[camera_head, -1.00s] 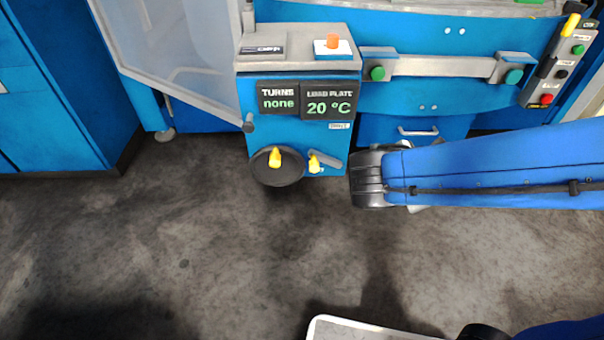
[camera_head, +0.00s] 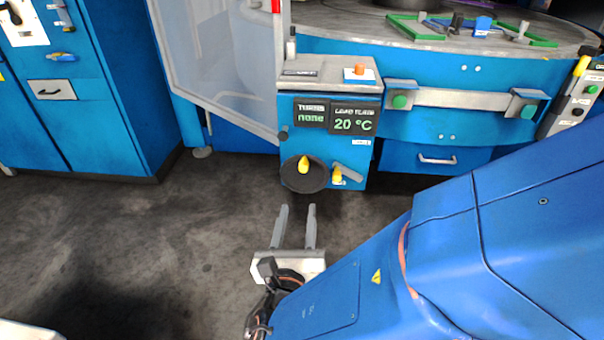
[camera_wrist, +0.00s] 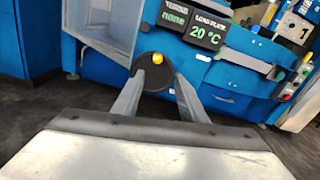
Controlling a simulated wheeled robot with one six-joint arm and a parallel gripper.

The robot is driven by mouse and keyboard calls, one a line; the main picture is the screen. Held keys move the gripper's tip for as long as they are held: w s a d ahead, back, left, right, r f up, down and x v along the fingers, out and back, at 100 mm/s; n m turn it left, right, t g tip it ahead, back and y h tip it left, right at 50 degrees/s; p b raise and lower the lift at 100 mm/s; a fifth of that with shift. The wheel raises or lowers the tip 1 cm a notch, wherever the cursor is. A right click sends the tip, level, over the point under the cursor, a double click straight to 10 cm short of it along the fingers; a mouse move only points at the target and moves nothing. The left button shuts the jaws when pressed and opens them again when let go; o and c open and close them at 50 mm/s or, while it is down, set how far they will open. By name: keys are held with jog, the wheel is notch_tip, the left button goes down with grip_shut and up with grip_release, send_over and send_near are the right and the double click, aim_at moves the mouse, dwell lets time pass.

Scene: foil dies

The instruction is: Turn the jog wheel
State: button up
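The jog wheel (camera_head: 304,182) is a black disc with a yellow knob (camera_head: 304,163) near its top, on the front of a blue control box. In the wrist view the wheel (camera_wrist: 152,82) shows beyond and between my fingers, with the yellow knob at its top. My gripper (camera_head: 297,208) is in front of and below the wheel, apart from it. Its two fingers are spread and nothing is between them; the gripper also shows in the wrist view (camera_wrist: 158,85). The display (camera_head: 311,117) reads "TURNS none".
A yellow-handled lever (camera_head: 338,175) sits just right of the wheel. A second display (camera_head: 352,122) reads 20 °C. An orange button (camera_head: 360,70) is on top of the box. A clear door panel (camera_head: 220,60) stands open at left. The floor before the box is clear.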

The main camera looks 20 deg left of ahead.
aim_at(303, 169)
jog(key=x, duration=1.7)
jog(key=shift+a, duration=0.25)
jog(key=shift+f, duration=0.1)
grip_shut()
